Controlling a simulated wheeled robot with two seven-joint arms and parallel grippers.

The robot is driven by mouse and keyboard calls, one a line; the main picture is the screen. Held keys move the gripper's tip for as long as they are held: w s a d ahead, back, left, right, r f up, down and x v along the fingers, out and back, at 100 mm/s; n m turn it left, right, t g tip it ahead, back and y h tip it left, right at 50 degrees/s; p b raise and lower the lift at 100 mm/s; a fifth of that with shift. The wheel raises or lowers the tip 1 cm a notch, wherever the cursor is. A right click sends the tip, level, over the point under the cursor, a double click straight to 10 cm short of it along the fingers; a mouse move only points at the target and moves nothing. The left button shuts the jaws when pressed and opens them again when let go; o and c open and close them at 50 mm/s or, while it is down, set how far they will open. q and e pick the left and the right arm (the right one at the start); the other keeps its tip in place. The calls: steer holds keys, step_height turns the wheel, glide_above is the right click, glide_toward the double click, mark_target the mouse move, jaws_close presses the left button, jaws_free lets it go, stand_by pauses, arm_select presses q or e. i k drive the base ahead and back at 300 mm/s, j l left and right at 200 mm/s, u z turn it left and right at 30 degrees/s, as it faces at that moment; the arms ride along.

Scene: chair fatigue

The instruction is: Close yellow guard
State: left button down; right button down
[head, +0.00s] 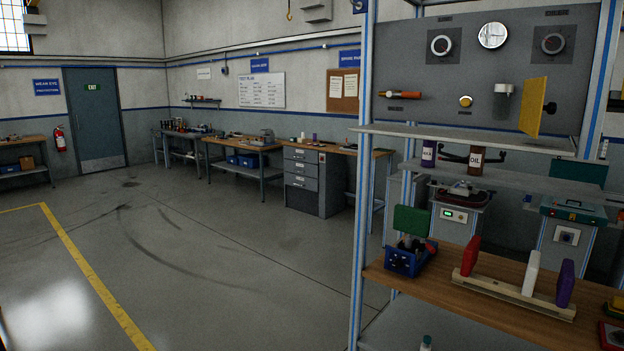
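The yellow guard (534,106) is a flat plate at the right end of the grey control panel (470,70). It stands out from the panel at an angle, seen nearly edge-on. A black knob (550,108) shows at its right side. What lies behind the plate is partly hidden. Neither of my grippers is in view.
The blue-edged frame post (366,180) stands left of the panel. A shelf (460,138) juts out below the panel, with bottles (475,160) on a lower shelf. A wooden bench (420,280) holds coloured blocks. Open floor (200,260) lies to the left.

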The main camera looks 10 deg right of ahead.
mark_target(532, 107)
steer(key=l+z, duration=0.35)
steer(key=l, duration=0.45)
steer(key=l+z, duration=0.3)
steer(key=l, duration=0.55)
steer(key=u, duration=0.2)
steer(key=i+j, duration=0.05)
